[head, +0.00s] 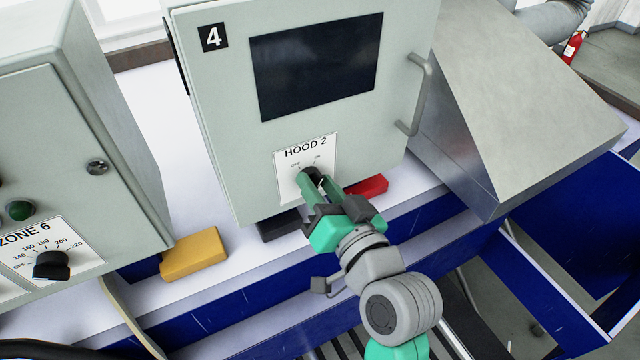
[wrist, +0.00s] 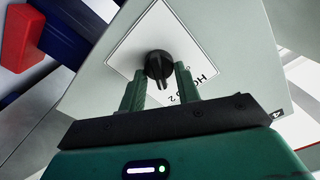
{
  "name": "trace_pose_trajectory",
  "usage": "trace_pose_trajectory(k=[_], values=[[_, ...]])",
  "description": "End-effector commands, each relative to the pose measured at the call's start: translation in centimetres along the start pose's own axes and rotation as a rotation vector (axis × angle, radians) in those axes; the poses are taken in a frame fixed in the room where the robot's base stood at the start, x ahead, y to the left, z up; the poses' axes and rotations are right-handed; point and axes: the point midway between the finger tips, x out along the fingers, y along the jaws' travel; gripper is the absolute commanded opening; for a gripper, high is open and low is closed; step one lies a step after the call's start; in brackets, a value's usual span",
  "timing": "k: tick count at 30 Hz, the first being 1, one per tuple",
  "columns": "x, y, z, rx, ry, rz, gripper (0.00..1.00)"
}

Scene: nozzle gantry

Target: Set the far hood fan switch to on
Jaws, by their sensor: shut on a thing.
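The black rotary switch knob (head: 313,175) sits on a white plate labelled HOOD 2 (head: 290,158), low on the front of the grey-green cabinet (head: 225,110) marked 4. In the wrist view the knob (wrist: 160,66) shows just beyond and between the green fingertips. My gripper (head: 318,186) points at the plate and is shut on the knob, one finger on each side. It also shows in the wrist view (wrist: 161,80). The fingers partly hide the knob in the head view, so I cannot tell which mark it points to.
A red block (head: 373,186), a dark block (head: 280,226) and a yellow block (head: 193,254) lie on the white ledge below the cabinet. A ZONE 6 cabinet (head: 75,140) stands at left. A handle (head: 420,95) juts from the cabinet's right side. A metal hood (head: 520,90) is at right.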

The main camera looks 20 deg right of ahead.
Motion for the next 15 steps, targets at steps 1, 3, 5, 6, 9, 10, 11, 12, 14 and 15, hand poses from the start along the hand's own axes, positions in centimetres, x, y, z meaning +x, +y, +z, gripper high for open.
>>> trace_pose_trajectory(k=[1, 3, 5, 6, 9, 10, 11, 12, 14, 15], values=[[0.00, 0.00, 0.00, 0.002, 0.000, 0.000, 0.10], [0.00, 0.00, 0.00, 0.002, 0.000, 0.000, 0.10], [0.00, 0.00, 0.00, 0.001, 0.000, 0.000, 0.10], [0.00, 0.00, 0.00, 0.001, 0.000, 0.000, 0.10], [0.01, 0.00, 0.00, 0.001, 0.000, 0.000, 0.10], [0.01, 0.01, 0.00, 0.001, 0.000, 0.000, 0.38], [0.01, 0.00, 0.00, 0.001, 0.000, 0.000, 0.44], [0.01, 0.01, 0.00, 0.001, 0.000, 0.000, 0.52], [0.01, 0.00, 0.00, 0.001, 0.000, 0.000, 0.54], [0.01, 0.01, 0.01, 0.000, 0.000, 0.000, 0.54]])
